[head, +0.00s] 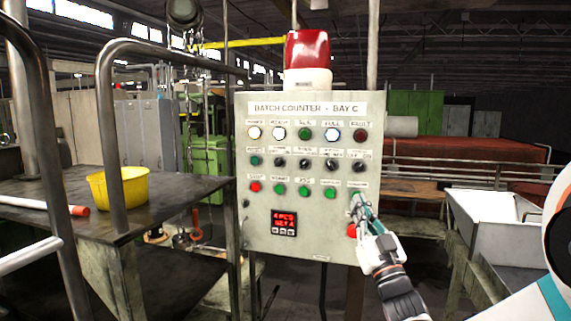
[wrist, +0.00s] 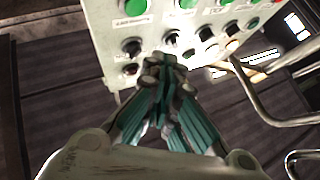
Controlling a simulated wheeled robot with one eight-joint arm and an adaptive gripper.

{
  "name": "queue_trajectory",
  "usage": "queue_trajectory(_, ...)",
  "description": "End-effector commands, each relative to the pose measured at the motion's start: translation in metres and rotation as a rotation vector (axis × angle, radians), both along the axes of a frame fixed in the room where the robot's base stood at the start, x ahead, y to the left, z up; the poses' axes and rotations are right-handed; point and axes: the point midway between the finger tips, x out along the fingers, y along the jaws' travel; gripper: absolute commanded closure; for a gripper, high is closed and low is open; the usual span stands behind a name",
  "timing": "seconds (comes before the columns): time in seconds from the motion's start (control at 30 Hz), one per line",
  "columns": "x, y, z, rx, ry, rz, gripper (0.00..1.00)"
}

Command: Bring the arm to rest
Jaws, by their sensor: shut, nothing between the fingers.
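My gripper (head: 357,203) is shut and empty. In the head view it is in front of the lower right part of the batch counter panel (head: 315,245), near the right end of the lowest button row. A red button (head: 351,231) shows just below and left of it. In the wrist view the closed teal fingers (wrist: 165,65) point at the panel (wrist: 105,20). I cannot tell whether the fingertips touch it. The arm comes in from the lower right of the head view.
A red beacon (head: 307,50) tops the panel. A yellow bucket (head: 119,187) stands on a dark table (head: 165,189) at the left, with a metal rail (head: 107,120) in front. A white bin (head: 490,222) is at the right. Curved rails (wrist: 250,95) show in the wrist view.

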Motion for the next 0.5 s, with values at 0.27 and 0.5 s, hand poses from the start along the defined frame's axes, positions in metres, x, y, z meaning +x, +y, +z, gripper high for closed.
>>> queue_trajectory(0.27,-0.008,-0.018,-0.019,0.018,0.245,-0.126,1.0)
queue_trajectory(0.5,-0.044,-0.031,-0.069,0.014,0.57,-0.233,1.0)
